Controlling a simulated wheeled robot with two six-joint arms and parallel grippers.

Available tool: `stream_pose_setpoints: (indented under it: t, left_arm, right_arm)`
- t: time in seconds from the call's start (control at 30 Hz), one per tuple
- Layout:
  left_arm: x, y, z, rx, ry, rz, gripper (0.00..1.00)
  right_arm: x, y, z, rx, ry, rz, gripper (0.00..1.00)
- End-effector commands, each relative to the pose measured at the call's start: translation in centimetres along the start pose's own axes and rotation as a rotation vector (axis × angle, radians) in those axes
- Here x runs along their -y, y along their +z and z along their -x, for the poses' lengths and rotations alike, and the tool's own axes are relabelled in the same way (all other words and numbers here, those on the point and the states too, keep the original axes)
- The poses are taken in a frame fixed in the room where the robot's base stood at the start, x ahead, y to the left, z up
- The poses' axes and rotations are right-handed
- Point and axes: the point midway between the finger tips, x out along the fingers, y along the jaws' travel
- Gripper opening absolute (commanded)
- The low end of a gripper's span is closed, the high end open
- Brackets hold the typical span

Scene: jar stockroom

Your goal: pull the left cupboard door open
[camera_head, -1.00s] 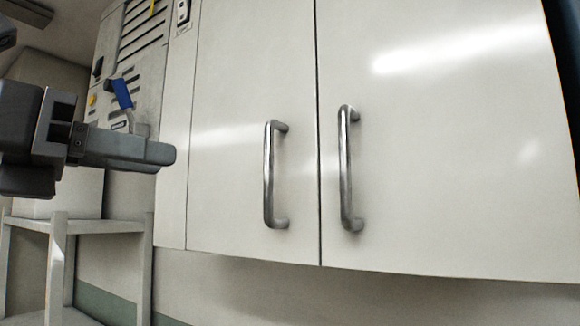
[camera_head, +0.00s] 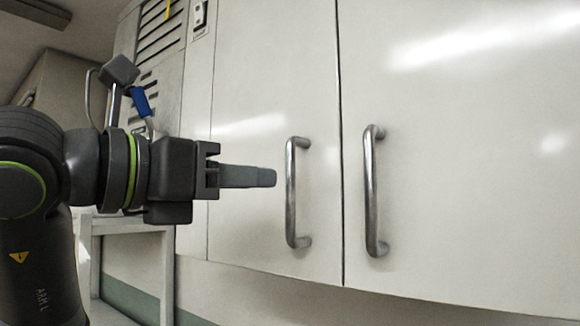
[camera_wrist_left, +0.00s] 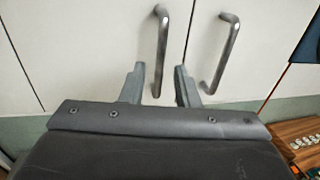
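The left cupboard door (camera_head: 255,90) is white and shut. Its upright metal bar handle (camera_head: 291,190) is near its right edge. My left gripper (camera_head: 274,178) is just left of this handle, with its fingers pointing at it. In the left wrist view, the gripper (camera_wrist_left: 157,80) is open, and the left door's handle (camera_wrist_left: 162,45) appears between its two fingers. I cannot tell whether the fingers touch the handle. Nothing is gripped. My right gripper is not in view.
The right door (camera_head: 450,150) is shut, and its handle (camera_head: 371,190) stands close to the left one. A grey vented panel (camera_head: 160,50) is left of the cupboard. A white stand (camera_head: 168,270) is below, behind my left arm.

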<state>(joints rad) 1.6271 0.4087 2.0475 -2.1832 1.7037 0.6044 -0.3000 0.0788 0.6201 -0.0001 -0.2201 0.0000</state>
Motion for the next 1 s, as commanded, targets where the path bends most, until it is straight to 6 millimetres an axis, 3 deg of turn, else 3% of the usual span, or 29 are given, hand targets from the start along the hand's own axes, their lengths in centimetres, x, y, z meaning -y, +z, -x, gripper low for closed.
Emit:
stream_pose_setpoints:
  t: [0.2, 0.5, 0.9, 1.0]
  left_arm:
    - [0.1, 0.2, -3.5, -0.003, -0.005, 0.004, 0.28]
    - [0.0, 0.1, -6.6, -0.002, -0.002, 0.001, 0.28]
    - [0.0, -0.1, -7.2, 0.000, 0.000, -0.001, 0.28]
    - [0.0, -0.1, -7.2, 0.000, 0.000, -0.001, 0.17]
  right_arm:
    - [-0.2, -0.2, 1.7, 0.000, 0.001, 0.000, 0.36]
    - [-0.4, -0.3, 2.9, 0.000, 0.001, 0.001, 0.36]
    - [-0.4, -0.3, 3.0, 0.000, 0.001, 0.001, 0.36]
    - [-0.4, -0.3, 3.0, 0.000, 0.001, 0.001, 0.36]
